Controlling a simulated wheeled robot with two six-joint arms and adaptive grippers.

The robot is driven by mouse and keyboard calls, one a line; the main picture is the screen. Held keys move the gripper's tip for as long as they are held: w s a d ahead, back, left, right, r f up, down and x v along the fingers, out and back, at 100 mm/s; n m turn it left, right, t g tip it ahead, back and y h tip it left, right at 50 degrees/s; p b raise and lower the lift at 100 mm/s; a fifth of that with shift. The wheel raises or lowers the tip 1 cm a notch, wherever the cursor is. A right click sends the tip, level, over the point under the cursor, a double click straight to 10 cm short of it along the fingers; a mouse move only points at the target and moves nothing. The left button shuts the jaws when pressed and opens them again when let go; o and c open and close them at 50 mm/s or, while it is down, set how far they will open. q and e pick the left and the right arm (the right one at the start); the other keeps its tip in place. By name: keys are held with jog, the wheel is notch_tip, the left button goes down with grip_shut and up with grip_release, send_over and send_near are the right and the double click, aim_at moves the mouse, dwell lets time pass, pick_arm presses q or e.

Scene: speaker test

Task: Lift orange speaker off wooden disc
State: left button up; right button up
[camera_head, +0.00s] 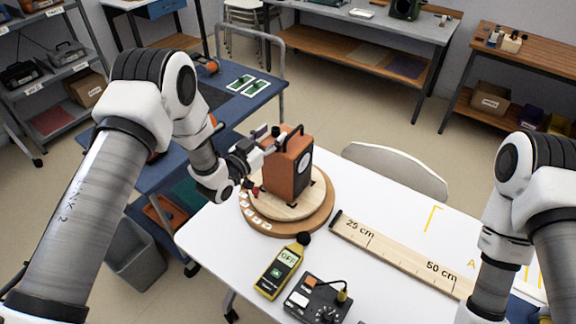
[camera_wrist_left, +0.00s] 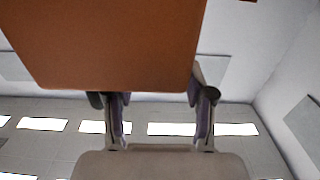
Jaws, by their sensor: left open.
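The orange speaker (camera_head: 287,170) stands upright on the round wooden disc (camera_head: 312,203), with a dark handle on top and a dark round driver on its right-hand face. My left gripper (camera_head: 262,150) is at the speaker's left side, close to its upper part. In the left wrist view the speaker (camera_wrist_left: 110,45) fills the upper part, and the open fingers of my left gripper (camera_wrist_left: 158,98) reach its lower edge. I cannot tell whether the fingers touch it. My right arm comes in at the right, but its gripper is out of the picture.
The disc rests on the white table (camera_head: 375,270). In front are a yellow meter (camera_head: 278,270) reading OFF and a black control box (camera_head: 315,299). A wooden ruler (camera_head: 400,255) lies to the right. A chair (camera_head: 395,168) stands behind the table, and a blue bench (camera_head: 235,100) is at the left.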

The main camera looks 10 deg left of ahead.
pick_arm(q)
jog(key=shift+x, duration=1.25)
grip_shut()
jog(key=shift+r, duration=0.15)
jog(key=shift+w+r, duration=0.1)
